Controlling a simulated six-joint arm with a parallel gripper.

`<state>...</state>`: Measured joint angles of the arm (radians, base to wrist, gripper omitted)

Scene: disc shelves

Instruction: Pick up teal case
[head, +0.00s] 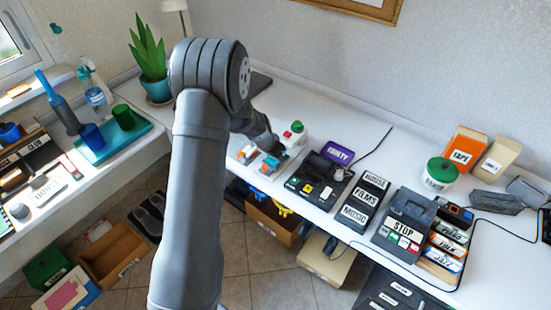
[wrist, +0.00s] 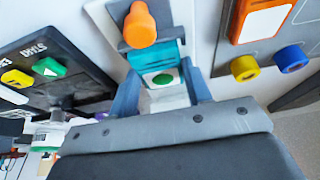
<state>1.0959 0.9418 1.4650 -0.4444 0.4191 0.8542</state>
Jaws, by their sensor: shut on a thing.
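The teal case (wrist: 152,54) is between the two blue-grey fingers of my gripper (wrist: 158,82) in the wrist view. Its near face is pale with a green round spot. My gripper is shut on it. An orange knob stands just beyond the case. In the head view my gripper (head: 274,148) is low at the left part of the white desk, beside a small white and green item. The case is mostly hidden there, and I cannot tell whether it touches the surface below.
A dark panel with coloured buttons (head: 318,187) lies right of my gripper, with a purple label (head: 338,153) behind it. Black labelled racks (head: 364,202) stand farther right. A potted plant (head: 150,55) is at the back left.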

